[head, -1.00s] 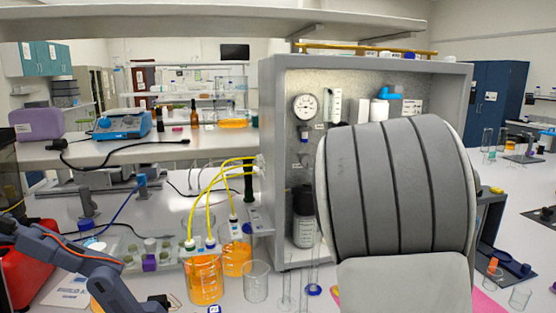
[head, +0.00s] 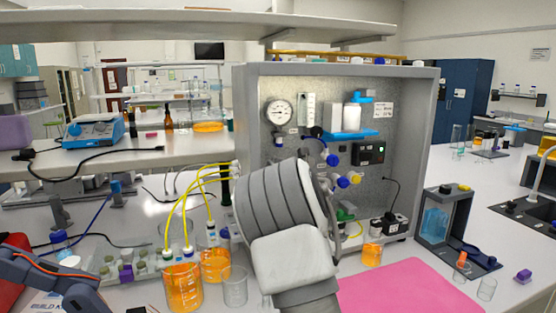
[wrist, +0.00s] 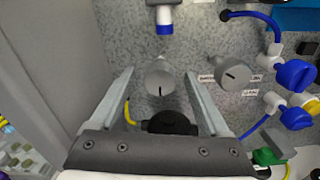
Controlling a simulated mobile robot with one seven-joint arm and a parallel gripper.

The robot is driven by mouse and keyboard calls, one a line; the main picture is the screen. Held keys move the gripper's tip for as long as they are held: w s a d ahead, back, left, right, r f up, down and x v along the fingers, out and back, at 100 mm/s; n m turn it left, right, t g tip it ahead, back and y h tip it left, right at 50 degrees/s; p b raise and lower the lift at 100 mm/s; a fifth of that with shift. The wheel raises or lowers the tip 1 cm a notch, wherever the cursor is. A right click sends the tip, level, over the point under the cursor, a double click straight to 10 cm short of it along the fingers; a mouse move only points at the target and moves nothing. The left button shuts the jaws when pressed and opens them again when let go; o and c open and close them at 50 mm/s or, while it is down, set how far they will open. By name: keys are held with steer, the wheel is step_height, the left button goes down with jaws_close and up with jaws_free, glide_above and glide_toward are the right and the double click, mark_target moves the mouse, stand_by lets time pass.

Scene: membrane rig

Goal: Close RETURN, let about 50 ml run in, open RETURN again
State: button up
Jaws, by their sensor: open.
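My gripper (wrist: 158,76) is open in the wrist view, its two fingers on either side of a grey round knob (wrist: 159,80) with a dark pointer line. I cannot tell whether they touch it. A second grey knob (wrist: 232,73) sits to the right, outside the fingers. Their labels are too small to read, so I cannot tell which control is RETURN. Blue-handled valves (wrist: 294,75) are at the far right, and also show on the panel in the head view (head: 342,181). My arm hides the gripper and the panel's lower left in the head view.
Beakers of orange liquid (head: 183,288) with yellow tubes stand left of the rig, beside an empty beaker (head: 235,289). A small beaker with orange liquid (head: 372,256) is at the right. A pink mat (head: 405,289) lies clear in front. A shelf (head: 200,26) overhangs the rig.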

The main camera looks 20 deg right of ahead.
steer(key=shift+w+p, duration=0.5)
steer(key=shift+w, duration=1.9)
jaws_close()
